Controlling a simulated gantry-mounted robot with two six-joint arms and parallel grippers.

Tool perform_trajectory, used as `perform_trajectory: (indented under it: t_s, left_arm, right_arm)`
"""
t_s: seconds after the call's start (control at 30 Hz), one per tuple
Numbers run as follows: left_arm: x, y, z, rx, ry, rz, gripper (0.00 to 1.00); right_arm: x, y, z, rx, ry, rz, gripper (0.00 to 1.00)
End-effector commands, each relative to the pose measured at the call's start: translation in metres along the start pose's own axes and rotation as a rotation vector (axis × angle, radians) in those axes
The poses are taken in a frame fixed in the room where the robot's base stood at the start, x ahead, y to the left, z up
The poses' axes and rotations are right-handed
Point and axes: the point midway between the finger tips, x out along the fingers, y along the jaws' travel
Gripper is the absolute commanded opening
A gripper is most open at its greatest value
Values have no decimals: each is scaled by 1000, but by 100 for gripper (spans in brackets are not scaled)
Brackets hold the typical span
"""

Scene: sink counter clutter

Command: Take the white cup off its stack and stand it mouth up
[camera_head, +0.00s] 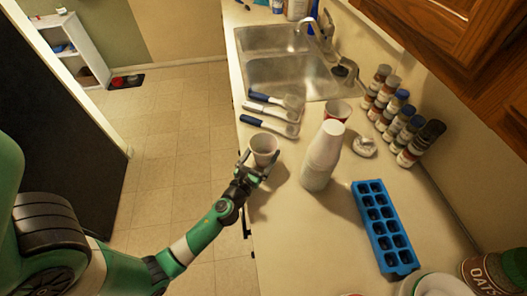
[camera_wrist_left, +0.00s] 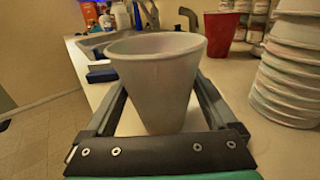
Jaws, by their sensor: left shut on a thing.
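The white cup (camera_head: 262,146) is mouth up near the counter's left edge, held by my left gripper (camera_head: 259,164). In the left wrist view the cup (camera_wrist_left: 155,85) sits between the two fingers, nearly upright, with its rim above them. Its base is partly hidden by the gripper, and I cannot tell whether it touches the counter. The stack of white cups (camera_head: 322,155) stands to the right, apart from the held cup, and looks mouth down. It also shows at the right of the left wrist view (camera_wrist_left: 287,72). My right gripper is out of view.
A red cup (camera_head: 338,110) stands behind the stack. Blue-handled utensils (camera_head: 272,116) lie between the held cup and the sink (camera_head: 285,75). Several spice jars (camera_head: 402,118) line the wall. A blue ice tray (camera_head: 386,228) lies right of the stack.

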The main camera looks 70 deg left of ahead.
Motion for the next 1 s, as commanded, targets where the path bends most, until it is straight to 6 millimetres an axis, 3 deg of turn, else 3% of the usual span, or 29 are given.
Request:
perform_trajectory:
  t_s: [0.3,0.33,0.37,0.67,0.77,1.0]
  left_arm:
    - [0,0,-2,0,0,0,41]
    - [0,0,-2,0,0,0,96]
    - [0,0,-2,0,0,0,100]
    - [-4,0,-2,1,0,-1,100]
    - [-18,-1,-3,2,2,-2,100]
    - [-74,-2,-5,3,3,-6,100]
  right_arm:
    - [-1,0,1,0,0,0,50]
    - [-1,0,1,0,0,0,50]
    - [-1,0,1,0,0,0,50]
    - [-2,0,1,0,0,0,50]
    - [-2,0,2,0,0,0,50]
    - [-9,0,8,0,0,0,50]
